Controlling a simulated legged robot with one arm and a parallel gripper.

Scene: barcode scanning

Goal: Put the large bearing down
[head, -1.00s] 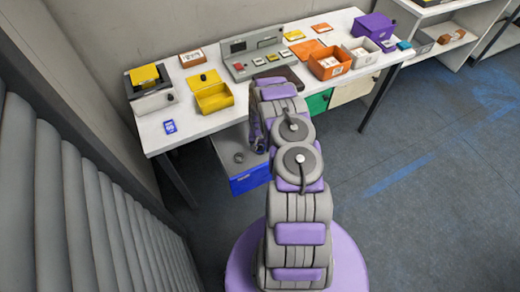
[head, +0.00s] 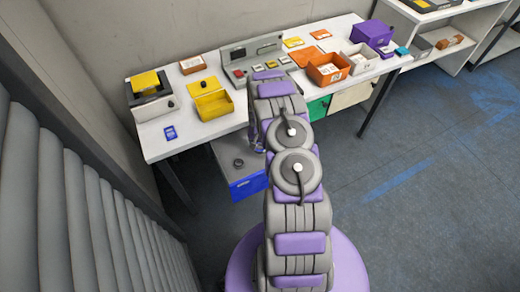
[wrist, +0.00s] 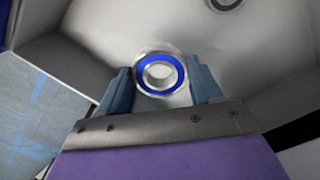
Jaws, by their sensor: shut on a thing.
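The large bearing (wrist: 160,74), a silver ring with a blue inner band, sits between the fingers of my gripper (wrist: 162,86) in the wrist view. The gripper is shut on it. It is over the pale inside of a grey box (head: 225,153) with a blue front (head: 248,185), below the table. I cannot tell whether the bearing touches the box floor. Another ring (wrist: 229,3) lies in the box at the top edge of the wrist view; a small round part also shows in the head view (head: 238,162). My arm hides most of the gripper in the head view.
The white table (head: 190,137) above the box holds a yellow box (head: 213,105), an orange box (head: 327,70), a white box (head: 360,58), a purple box (head: 372,33) and a grey control panel (head: 252,60). A table leg (head: 176,183) stands left of the box. The floor at right is clear.

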